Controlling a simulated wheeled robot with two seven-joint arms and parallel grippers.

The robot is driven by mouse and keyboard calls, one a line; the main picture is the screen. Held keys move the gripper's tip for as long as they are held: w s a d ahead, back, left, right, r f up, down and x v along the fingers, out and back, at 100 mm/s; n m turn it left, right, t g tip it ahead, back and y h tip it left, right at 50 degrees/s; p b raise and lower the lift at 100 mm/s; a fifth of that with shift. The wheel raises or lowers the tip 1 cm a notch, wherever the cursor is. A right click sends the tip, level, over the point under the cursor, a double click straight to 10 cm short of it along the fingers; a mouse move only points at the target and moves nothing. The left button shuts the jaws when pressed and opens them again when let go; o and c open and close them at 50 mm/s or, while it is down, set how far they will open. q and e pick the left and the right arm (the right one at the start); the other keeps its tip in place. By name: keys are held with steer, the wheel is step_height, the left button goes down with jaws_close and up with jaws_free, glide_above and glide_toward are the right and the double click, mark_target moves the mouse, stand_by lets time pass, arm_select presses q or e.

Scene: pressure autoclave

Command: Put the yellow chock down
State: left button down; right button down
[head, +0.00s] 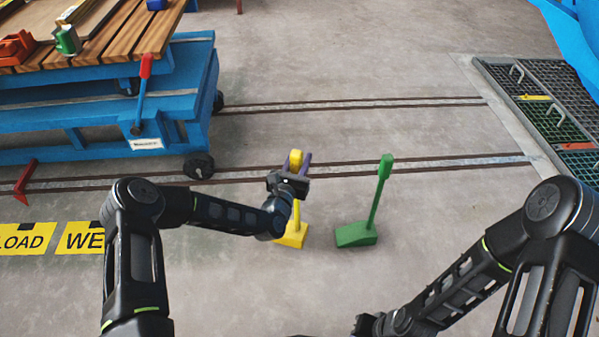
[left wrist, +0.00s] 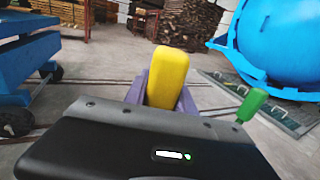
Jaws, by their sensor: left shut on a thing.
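The yellow chock (head: 291,236) has a wedge foot low behind my left gripper and an upright handle whose top shows between the fingers. My left gripper (head: 298,162) is shut on that handle; in the left wrist view the yellow handle top (left wrist: 168,76) stands between the purple fingers (left wrist: 164,92). The arm hides the middle of the chock. I cannot tell whether its foot touches the floor. My right gripper (head: 366,324) is at the bottom edge, only partly in view, and its fingers cannot be made out.
A green chock (head: 357,234) stands upright on the floor just right of the yellow one. Rails (head: 400,165) cross behind them. A blue cart (head: 100,110) with a slatted wooden top stands left. A floor grating (head: 540,95) lies right. The floor in front is clear.

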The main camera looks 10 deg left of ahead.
arm_select(q)
steer(key=shift+f+b, duration=0.85)
steer(key=shift+f, duration=1.6)
steer(key=shift+f, duration=0.1)
steer(key=c, duration=1)
jaws_free()
steer(key=shift+c, duration=0.2)
steer(key=s+a+p, duration=0.1)
steer(key=s+p, duration=0.2)
steer(key=s, duration=0.9)
steer(key=shift+a, duration=0.35)
